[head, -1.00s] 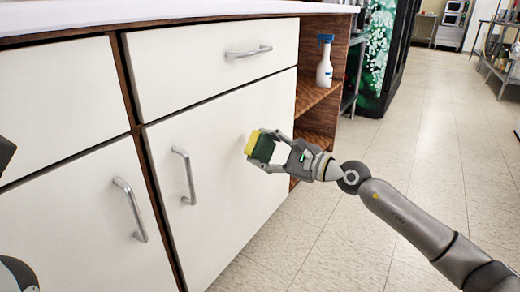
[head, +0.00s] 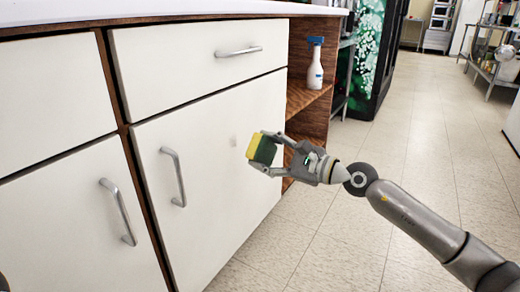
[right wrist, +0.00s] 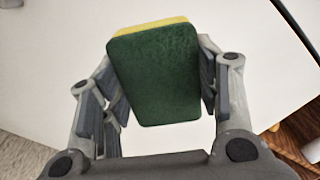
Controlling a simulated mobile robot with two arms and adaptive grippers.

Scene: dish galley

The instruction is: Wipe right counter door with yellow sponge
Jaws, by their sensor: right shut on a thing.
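The right counter door (head: 215,190) is a white panel with a vertical metal handle (head: 173,176) near its left edge. A small faint grey mark (head: 233,141) shows on it, left of the sponge. My right gripper (head: 268,154) is shut on the yellow sponge (head: 253,146), which has a dark green back. The sponge's yellow side faces the door near its right edge; I cannot tell whether it touches. In the right wrist view the sponge's green back (right wrist: 155,75) sits between both fingers, with a yellow edge at the top. My left gripper is not seen.
A drawer (head: 190,62) is above the door, and another white door (head: 75,225) is to the left. The tiled floor (head: 440,130) at right is open.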

